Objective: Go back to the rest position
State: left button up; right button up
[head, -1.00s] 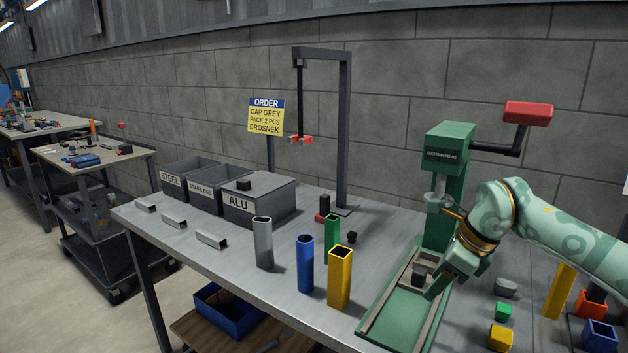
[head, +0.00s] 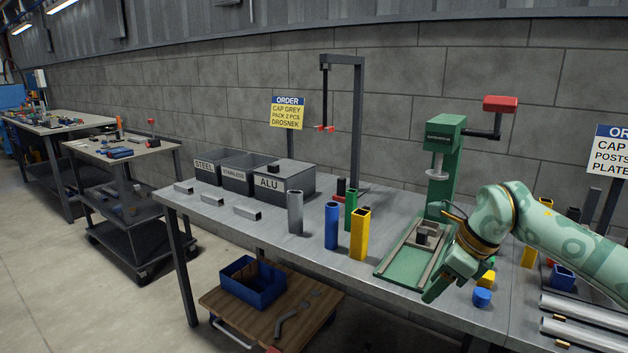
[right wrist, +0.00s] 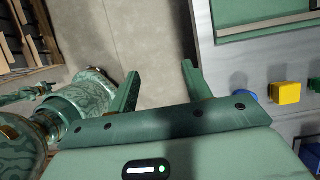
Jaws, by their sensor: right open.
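My right gripper (head: 448,284) is open and empty. In the head view it hangs in front of the green press (head: 446,165), near the workbench's front edge, and hides part of the press's base. In the right wrist view its two fingers (right wrist: 160,82) stand apart with bare floor between them, and the bench edge is to their right. A small dark part with grey on it (head: 428,232) sits in the press's channel, apart from the gripper. No left gripper can be made out in the head view.
The workbench (head: 270,233) carries upright grey, blue (head: 332,226), green and yellow tubes (head: 360,234). Labelled bins (head: 285,183) stand at its back left. A blue cap (head: 482,297) and yellow block (right wrist: 286,93) lie near the gripper.

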jog(key=s+a+f+m+t+y+p, duration=0.2)
jog(key=s+a+f+m+y+p, duration=0.15)
jog(key=a+f+m+y, duration=0.7)
jog(key=s+d+f+m+t+h+p, duration=0.2)
jog(key=s+d+f+m+h, duration=0.1)
jog(key=s+f+m, duration=0.5)
jog(key=s+d+f+m+t+h+p, duration=0.1)
jog(key=s+d+f+m+h, duration=0.3)
jog(key=f+m, duration=0.5)
jog(key=s+d+f+m+t+h+p, duration=0.25)
jog(key=s+f+m, duration=0.35)
jog(key=f, duration=0.5)
pick_arm(q)
jog(key=w+r+t+p, duration=0.1)
jog(key=w+r, duration=0.4)
jog(key=r, duration=0.5)
jog(key=shift+p, duration=0.55)
pick_arm(e)
jog(key=s+d+f+m+g+h, duration=0.1)
jog(key=s+f+m+g, duration=0.2)
jog(key=s, duration=1.1)
jog(key=s+d+f+m+g+h, duration=0.1)
jog(key=s+f+m+g+h, duration=0.1)
jog(key=s, duration=1.3)
jog(key=s+d+f+m+g+h, duration=0.1)
jog(key=s+f+m+g, duration=0.4)
jog(key=s, duration=1)
jog(key=shift+s+h, duration=0.25)
jog(key=shift+h, duration=0.25)
